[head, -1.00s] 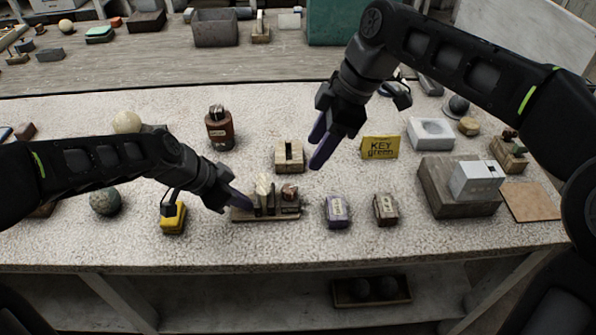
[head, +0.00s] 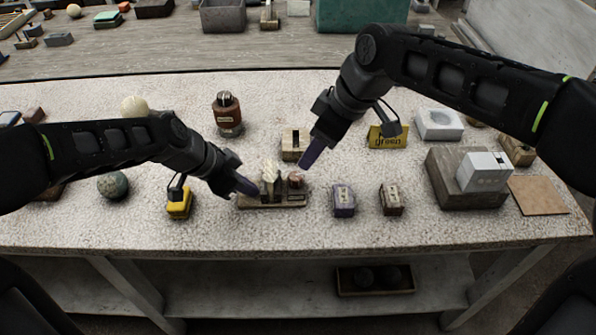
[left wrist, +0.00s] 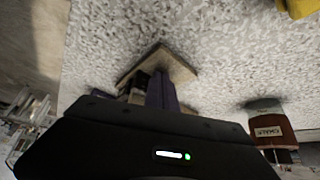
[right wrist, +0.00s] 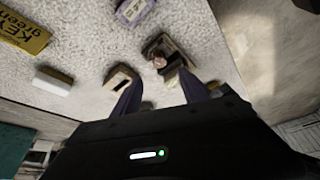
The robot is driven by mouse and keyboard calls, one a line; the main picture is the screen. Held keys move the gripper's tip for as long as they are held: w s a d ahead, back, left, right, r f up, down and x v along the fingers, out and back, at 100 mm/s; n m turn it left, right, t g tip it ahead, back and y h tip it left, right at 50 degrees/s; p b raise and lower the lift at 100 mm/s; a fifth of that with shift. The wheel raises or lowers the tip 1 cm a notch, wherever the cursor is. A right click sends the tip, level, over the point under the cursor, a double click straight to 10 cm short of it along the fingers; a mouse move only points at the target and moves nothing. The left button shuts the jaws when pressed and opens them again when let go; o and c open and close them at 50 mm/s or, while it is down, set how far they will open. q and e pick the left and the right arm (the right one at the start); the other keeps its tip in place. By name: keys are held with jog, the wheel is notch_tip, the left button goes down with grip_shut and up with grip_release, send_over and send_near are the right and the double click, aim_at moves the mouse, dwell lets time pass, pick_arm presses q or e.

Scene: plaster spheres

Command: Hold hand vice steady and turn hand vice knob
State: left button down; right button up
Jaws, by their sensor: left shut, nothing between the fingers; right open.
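The hand vice stands on a flat base board (head: 283,204) near the front middle of the table, with pale upright jaws (head: 269,182) and a reddish-brown knob (head: 297,180) at its right end. My left gripper (head: 253,190) is shut and empty, its fingertips at the left side of the vice; contact cannot be told. In the left wrist view its fingers (left wrist: 162,92) hide much of the vice board (left wrist: 178,65). My right gripper (head: 305,163) is open, above the knob. In the right wrist view the knob (right wrist: 158,62) shows between and beyond the spread fingers (right wrist: 160,92).
A pale slotted block (head: 294,146) stands just behind the vice. A purple block (head: 343,201) and a brown block (head: 391,199) are to its right, a yellow object (head: 179,204) to its left. A brown jar (head: 228,115) and a yellow sign (head: 388,137) stand further back.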

aim_at(296, 176)
jog(key=x, duration=1)
jog(key=shift+f, duration=0.15)
grip_shut()
